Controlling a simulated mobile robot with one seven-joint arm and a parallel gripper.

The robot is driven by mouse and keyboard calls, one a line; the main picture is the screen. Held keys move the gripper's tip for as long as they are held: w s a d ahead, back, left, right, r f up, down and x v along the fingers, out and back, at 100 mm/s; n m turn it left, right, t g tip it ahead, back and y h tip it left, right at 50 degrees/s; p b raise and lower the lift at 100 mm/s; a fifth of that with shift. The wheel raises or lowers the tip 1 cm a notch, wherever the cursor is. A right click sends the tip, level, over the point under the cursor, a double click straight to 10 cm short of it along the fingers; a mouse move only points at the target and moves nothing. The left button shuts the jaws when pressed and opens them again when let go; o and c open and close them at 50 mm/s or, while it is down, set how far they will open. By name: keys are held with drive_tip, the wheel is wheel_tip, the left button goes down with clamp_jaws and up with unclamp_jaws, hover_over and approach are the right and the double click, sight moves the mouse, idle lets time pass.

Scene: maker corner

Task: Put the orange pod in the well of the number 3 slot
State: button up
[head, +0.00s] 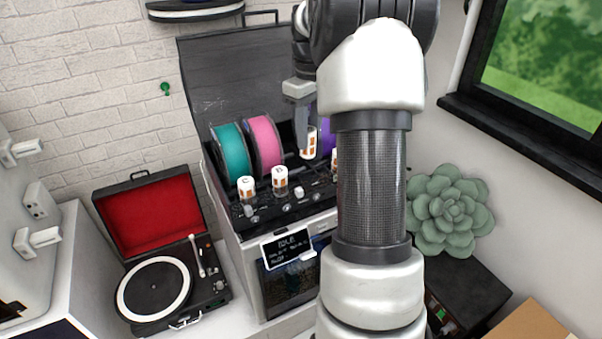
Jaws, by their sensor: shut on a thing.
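My gripper (305,124) points down over the black top panel (262,222) of the printer-like machine. It is shut on a white pod with orange marks (309,145), which hangs above the panel in front of the spools. Two similar white pods with orange marks, one lettered C (246,188) and one seemingly lettered B (280,177), stand upright on the panel to the left. Part of another pod (334,160) shows beside my arm. The slot numbers are too small to read, and my arm hides the panel's right part.
Teal (230,149), pink (264,143) and purple (327,138) spools stand behind the panel, before a raised dark lid (225,75). Knobs line the panel front above a small display (287,248). An open record player (155,288) stands left; a succulent (450,210) stands right.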

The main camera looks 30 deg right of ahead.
sight(311, 147)
drive_tip(key=shift+w+d+f, duration=0.15)
drive_tip(key=shift+w+d, duration=0.05)
drive_tip(key=shift+d, duration=0.2)
wheel_tip(311, 147, down, 4)
drive_tip(key=shift+s+f, duration=0.15)
drive_tip(key=shift+f, duration=2.4)
drive_tip(key=shift+f, duration=0.1)
drive_tip(key=shift+f, duration=0.1)
drive_tip(key=o, duration=0.8)
wheel_tip(311, 147, up, 12)
drive_tip(key=shift+r, duration=0.2)
